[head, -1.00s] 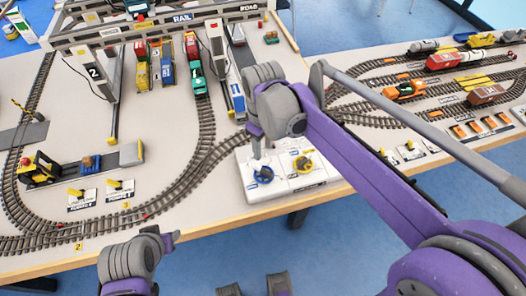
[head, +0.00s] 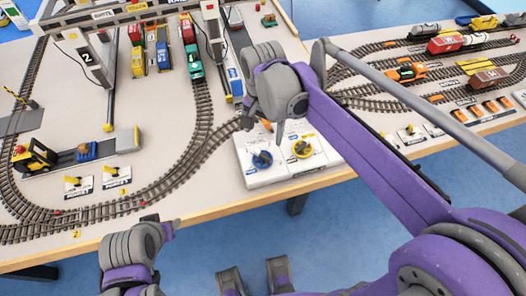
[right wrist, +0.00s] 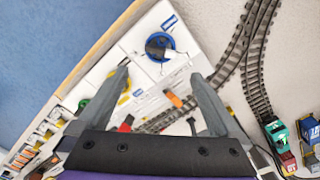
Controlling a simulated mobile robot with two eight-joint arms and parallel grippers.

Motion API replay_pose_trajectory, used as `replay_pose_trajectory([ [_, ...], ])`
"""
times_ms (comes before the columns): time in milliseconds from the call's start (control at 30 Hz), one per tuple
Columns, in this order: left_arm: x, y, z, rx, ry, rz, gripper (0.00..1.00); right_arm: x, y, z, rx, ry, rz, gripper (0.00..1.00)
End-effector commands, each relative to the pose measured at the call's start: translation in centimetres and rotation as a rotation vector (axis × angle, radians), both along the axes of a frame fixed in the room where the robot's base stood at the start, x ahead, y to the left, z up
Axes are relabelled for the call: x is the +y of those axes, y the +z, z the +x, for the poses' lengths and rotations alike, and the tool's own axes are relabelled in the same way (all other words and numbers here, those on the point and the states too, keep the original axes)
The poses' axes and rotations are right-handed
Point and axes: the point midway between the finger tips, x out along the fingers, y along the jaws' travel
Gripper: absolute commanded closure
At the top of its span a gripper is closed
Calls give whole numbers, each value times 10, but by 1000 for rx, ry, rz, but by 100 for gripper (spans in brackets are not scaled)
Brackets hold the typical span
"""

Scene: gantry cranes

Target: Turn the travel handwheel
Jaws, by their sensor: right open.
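A white control panel (head: 262,180) at the table's front edge carries a blue handwheel (head: 262,159) and a yellow handwheel (head: 302,148). Their labels are too small to read, so I cannot tell which is travel. My right gripper (head: 279,132) is above the panel's back part. In the right wrist view its open, empty fingers (right wrist: 158,78) point over the panel, with the blue handwheel (right wrist: 160,46) beyond the gap between the tips. The yellow handwheel is partly hidden behind the left finger there. My left gripper (head: 170,228) is low by the table edge; its jaws are unclear.
Gantry cranes (head: 105,12) stand at the back left over toy trains. Curved tracks (head: 190,150) run left of and behind the panel. Two small yellow levers (head: 73,182) (head: 111,170) sit at the left front. More trains (head: 440,45) stand at the right.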

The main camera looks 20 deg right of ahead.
Motion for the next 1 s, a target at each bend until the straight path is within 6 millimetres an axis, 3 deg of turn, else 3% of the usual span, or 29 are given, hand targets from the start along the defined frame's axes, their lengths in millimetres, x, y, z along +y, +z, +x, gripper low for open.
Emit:
replay_pose_trajectory([
  [100,0,-2,0,1,0,0,50,0,0,0,0,-130,0,0],
  [267,0,-3,0,1,0,0,50,0,-7,0,0,-182,0,0],
  [700,0,-12,-2,4,0,0,50,-1,-84,0,0,-180,0,0],
  [1000,0,-15,-2,5,0,0,50,0,-108,0,0,-179,0,0],
])
